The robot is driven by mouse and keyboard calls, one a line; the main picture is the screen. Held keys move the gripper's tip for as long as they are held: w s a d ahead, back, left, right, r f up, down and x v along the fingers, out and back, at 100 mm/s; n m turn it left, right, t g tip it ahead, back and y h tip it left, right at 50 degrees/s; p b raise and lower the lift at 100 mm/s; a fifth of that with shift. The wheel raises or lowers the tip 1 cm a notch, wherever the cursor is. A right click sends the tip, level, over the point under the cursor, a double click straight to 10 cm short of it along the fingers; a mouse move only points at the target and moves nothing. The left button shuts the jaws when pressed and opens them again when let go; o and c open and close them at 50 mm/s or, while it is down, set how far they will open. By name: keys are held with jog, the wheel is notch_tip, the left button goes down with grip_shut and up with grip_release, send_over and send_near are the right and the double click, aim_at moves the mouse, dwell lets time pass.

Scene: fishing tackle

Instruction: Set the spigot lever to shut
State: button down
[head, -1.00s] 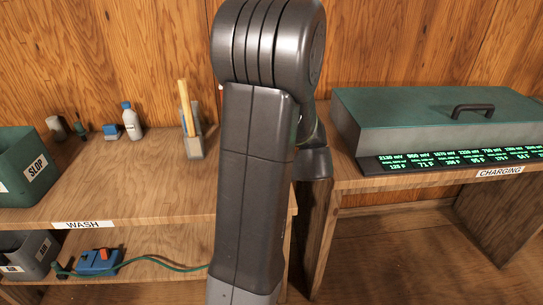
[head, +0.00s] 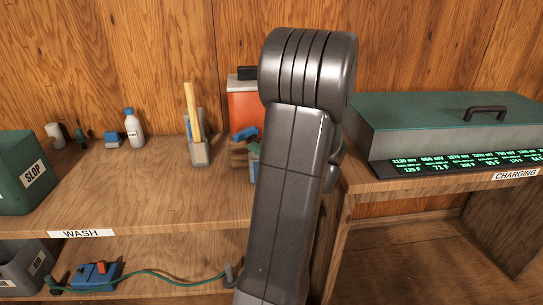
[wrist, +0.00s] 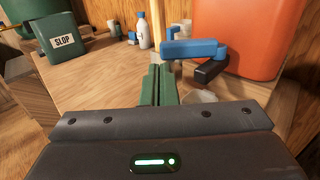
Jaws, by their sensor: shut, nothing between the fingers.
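The spigot has a blue lever (wrist: 195,48) and a black body (wrist: 211,69), low on an orange container (wrist: 240,32) in the wrist view. The lever lies roughly level and points left in that view. In the head view the blue lever (head: 244,133) shows just left of my arm, below the front of the orange container (head: 243,103). My gripper (wrist: 160,70) has its green fingers together and empty, just left of and nearer than the lever, seemingly apart from it.
A pale round thing (wrist: 200,96) sits below the spigot. A holder with a wooden handle (head: 197,150), a white bottle (head: 134,132) and a green SLOP bin (head: 22,175) stand on the wash bench (head: 140,195). A green-lidded charging case (head: 430,125) is at right.

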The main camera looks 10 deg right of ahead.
aim_at(238, 140)
jog(key=shift+x, duration=2.35)
jog(key=a+h, duration=0.1)
jog(key=w+a+m+t+b, duration=0.1)
jog(key=a, duration=0.1)
jog(key=shift+w+h, duration=0.35)
jog(key=shift+h, duration=0.05)
